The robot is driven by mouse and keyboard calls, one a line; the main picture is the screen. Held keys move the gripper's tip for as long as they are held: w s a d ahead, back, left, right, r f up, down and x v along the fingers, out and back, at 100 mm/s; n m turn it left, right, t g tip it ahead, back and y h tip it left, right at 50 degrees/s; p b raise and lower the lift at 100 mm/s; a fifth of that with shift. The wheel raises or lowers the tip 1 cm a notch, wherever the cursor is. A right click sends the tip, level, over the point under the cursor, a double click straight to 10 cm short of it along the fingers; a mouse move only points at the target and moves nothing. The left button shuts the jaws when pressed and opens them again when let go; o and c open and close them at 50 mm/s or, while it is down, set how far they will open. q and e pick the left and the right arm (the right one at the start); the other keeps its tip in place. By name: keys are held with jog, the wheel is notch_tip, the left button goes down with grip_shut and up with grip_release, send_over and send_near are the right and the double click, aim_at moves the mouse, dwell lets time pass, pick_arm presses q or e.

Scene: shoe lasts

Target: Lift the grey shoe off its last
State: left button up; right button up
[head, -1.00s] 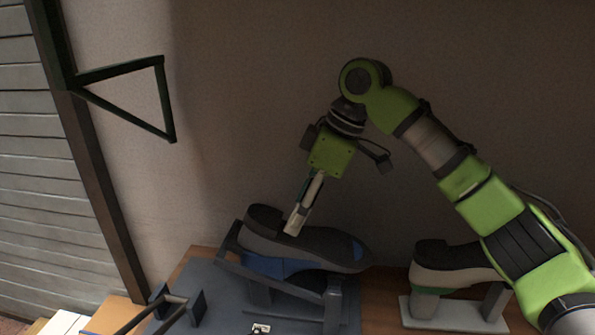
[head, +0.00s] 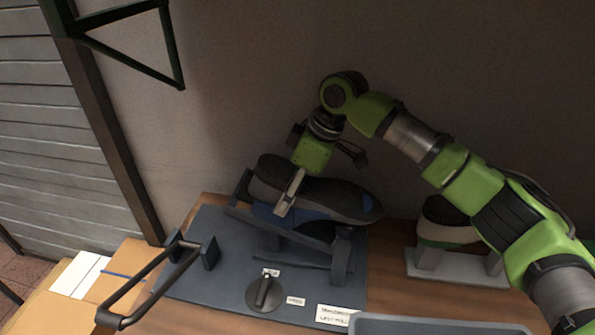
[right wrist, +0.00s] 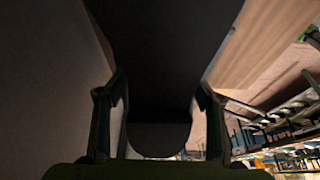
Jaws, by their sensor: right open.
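The grey shoe (head: 335,199) sits sole up on a blue last (head: 300,219) on a tilted dark stand (head: 340,262) at the back of the bench. My right gripper (head: 282,212) is open at the shoe's heel end, with one finger down along the near side. In the right wrist view, the dark sole (right wrist: 160,60) lies between the two spread fingers of my right gripper (right wrist: 158,105). The far finger is hidden in the head view. I cannot tell whether the fingers touch the shoe. My left gripper is not in view.
A second shoe (head: 447,232) stands on a pale stand (head: 455,268) to the right. A black bar handle (head: 150,280) sticks out at the left of the blue-grey base plate (head: 215,275). A round knob (head: 264,292) and labels are in front. A wall is close behind.

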jog(key=shift+x, duration=0.85)
jog(key=shift+c, duration=0.3)
jog(key=c, duration=1.6)
jog(key=o, duration=0.9)
jog(key=shift+c, duration=0.2)
jog(key=c, duration=0.8)
jog(key=shift+o, duration=0.2)
jog(key=shift+o, duration=0.3)
notch_tip(320, 180, up, 15)
jog(key=p, duration=1.5)
